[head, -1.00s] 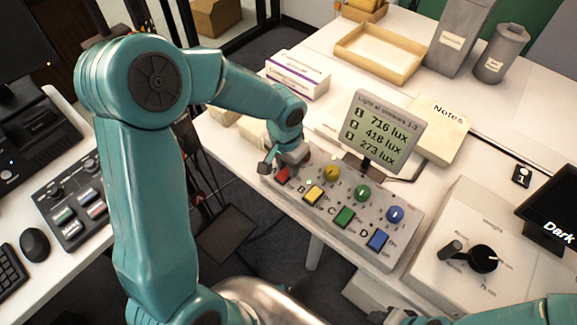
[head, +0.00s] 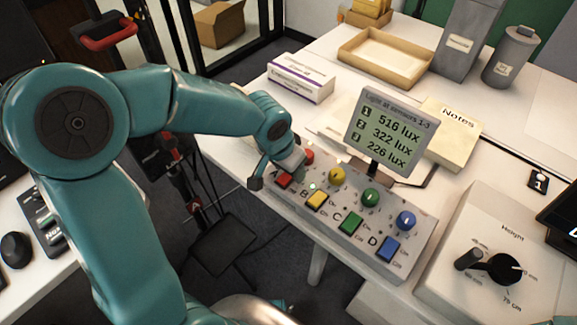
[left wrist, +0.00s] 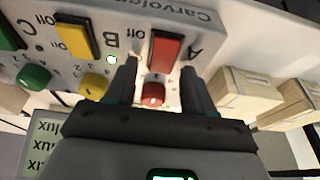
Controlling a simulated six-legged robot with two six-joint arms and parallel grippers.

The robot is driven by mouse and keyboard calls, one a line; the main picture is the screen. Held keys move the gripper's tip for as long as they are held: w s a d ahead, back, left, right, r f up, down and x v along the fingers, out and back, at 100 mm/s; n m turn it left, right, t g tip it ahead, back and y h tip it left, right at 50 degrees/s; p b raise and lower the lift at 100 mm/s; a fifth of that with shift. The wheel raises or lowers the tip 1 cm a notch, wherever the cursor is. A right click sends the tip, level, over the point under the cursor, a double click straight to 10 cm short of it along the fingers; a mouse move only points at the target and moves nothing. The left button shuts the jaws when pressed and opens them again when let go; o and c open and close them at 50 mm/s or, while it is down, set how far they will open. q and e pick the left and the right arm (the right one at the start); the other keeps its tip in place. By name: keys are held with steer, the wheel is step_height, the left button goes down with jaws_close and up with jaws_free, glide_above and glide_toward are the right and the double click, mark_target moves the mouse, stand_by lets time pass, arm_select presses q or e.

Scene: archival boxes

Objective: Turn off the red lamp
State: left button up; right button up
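The control panel (head: 345,215) carries lettered coloured switches with matching round knobs. The red switch (head: 284,180) is beside letter A, and the red knob (head: 308,157) is behind it. In the left wrist view the red knob (left wrist: 153,93) lies between my left gripper's fingers, with gaps on both sides, and the red switch (left wrist: 165,50) lies beyond it. My left gripper (head: 278,174) is open, over the panel's left end. A sensor display (head: 388,135) reads 516, 322 and 226 lux. The red lamp itself cannot be made out. My right gripper is not in view.
The yellow switch (head: 317,200) and yellow knob (head: 337,174) sit close beside the red ones. A white box (head: 301,80), an open tray (head: 385,57) and a Notes pad (head: 450,130) lie behind. A height dial box (head: 535,240) stands at right.

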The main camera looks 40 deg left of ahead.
arm_select(q)
steer(key=p+v, duration=0.3)
steer(key=v, duration=1.3)
steer(key=shift+r, duration=0.2)
steer(key=shift+s, duration=0.2)
